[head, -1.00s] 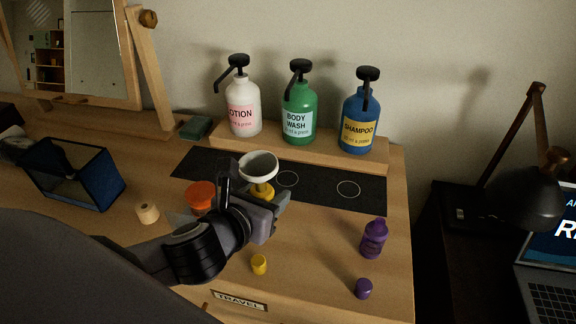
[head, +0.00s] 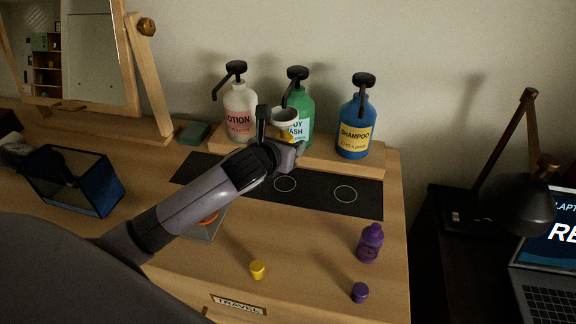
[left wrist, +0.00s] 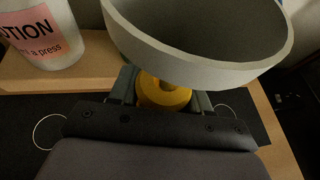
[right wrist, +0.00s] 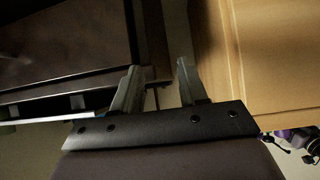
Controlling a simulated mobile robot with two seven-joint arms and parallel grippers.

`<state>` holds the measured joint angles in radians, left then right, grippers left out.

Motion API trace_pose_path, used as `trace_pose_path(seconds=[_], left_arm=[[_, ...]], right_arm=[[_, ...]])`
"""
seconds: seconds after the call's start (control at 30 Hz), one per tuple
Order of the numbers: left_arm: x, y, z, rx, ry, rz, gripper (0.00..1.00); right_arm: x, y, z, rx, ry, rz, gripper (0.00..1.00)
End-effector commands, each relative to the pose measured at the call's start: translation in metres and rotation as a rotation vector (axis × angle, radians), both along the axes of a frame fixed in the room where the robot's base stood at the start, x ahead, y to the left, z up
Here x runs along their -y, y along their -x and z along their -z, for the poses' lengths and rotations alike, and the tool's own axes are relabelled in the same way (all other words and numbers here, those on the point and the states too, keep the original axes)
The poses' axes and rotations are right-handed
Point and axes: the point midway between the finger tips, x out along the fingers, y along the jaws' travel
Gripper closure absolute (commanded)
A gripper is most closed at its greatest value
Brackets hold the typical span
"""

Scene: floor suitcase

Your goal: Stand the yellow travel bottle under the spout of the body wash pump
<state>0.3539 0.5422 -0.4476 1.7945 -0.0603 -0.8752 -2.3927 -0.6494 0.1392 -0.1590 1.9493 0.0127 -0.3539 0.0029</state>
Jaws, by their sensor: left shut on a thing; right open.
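My left gripper (head: 284,154) is shut on the yellow travel bottle (left wrist: 163,92), with a pale funnel (head: 285,119) on top of it. Most of the bottle is hidden by the gripper and funnel. In the head view they are in front of the green body wash pump (head: 305,102), covering part of its label. The pump stands on a wooden ledge, its black spout (head: 287,95) pointing forward. The funnel appears just below the spout; the exact depth is unclear. My right gripper (right wrist: 155,88) is open and empty, outside the head view.
The lotion pump (head: 240,105) and shampoo pump (head: 356,125) flank the body wash. A black mat (head: 320,190) with ring marks lies before the ledge. A purple bottle (head: 370,243), purple cap (head: 360,292) and yellow cap (head: 257,270) stand in front. An orange item (head: 208,217) is partly hidden.

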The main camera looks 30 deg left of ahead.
Motion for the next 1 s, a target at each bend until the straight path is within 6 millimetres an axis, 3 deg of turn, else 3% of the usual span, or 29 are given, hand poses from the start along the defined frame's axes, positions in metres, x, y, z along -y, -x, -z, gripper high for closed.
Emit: trace_pose_path(seconds=[0.1, 0.37, 0.53, 1.0], left_arm=[[0.001, 0.002, 0.018, -0.009, 0.003, 0.0, 0.82], [0.001, 0.002, 0.038, -0.008, 0.001, 0.0, 0.82], [0.002, 0.003, 0.066, -0.01, 0.005, -0.001, 0.82], [0.0, -0.002, 0.071, -0.006, -0.001, 0.0, 0.82]], right_arm=[[0.0, 0.0, 0.0, 0.0, 0.0, 0.0, 0.57], [0.0, 0.0, 0.0, 0.0, 0.0, 0.0, 0.57], [0.0, 0.0, 0.0, 0.0, 0.0, 0.0, 0.57], [0.0, 0.0, -0.001, 0.0, 0.001, -0.001, 0.57]])
